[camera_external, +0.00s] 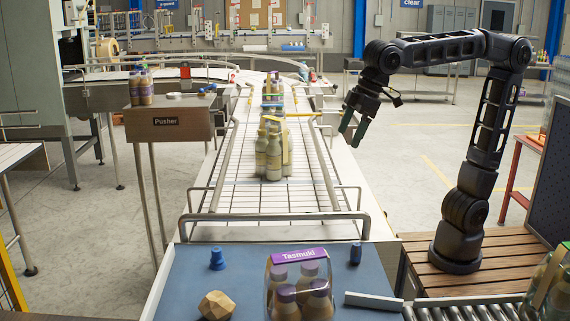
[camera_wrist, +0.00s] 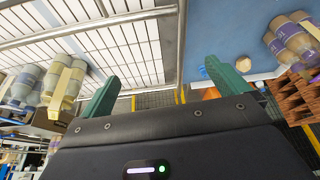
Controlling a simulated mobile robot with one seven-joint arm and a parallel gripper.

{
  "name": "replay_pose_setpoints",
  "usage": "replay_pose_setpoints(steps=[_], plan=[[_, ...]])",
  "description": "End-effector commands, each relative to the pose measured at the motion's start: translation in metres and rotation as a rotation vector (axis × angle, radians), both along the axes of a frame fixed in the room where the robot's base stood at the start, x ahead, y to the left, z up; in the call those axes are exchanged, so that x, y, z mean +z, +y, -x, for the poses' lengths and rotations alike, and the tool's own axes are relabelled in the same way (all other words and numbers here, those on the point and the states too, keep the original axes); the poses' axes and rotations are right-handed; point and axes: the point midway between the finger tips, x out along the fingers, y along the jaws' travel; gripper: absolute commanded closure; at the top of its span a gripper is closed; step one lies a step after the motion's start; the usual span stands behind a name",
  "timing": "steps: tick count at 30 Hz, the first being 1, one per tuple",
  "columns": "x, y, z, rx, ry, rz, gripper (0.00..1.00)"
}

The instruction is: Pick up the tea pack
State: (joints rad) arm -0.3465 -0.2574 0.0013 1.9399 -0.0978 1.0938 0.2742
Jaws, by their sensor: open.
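Several packs of bottles are in view, and I cannot tell for sure which one is the tea pack. A pack with a purple "Tasmuki" label (camera_external: 292,257) stands upright on the blue table at the front. It also shows at the right edge of the wrist view (camera_wrist: 292,38). A pack with a yellow band (camera_external: 272,152) stands on the conveyor, and bottles in packs show at the left of the wrist view (camera_wrist: 66,84). My gripper (camera_external: 352,127) is open and empty, with green fingers, in the air right of the conveyor. It touches no pack.
The blue table (camera_external: 190,272) also holds a wooden faceted block (camera_external: 217,305), a blue knob (camera_external: 217,259) and a small blue bottle (camera_external: 355,253). Metal rails (camera_external: 275,216) edge the conveyor. Another pack (camera_external: 141,87) stands on the Pusher box (camera_external: 168,121). Rollers (camera_external: 470,312) lie at front right.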

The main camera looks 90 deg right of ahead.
Motion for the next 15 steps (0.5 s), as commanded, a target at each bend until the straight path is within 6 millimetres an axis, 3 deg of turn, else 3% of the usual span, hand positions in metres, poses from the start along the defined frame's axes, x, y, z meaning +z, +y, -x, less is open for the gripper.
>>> replay_pose_setpoints(steps=[6, 15], plan=[[0.021, 0.075, -0.055, 0.029, 0.004, 0.002, 0.00], [0.033, 0.194, -0.109, 0.061, 0.001, 0.004, 0.00]])
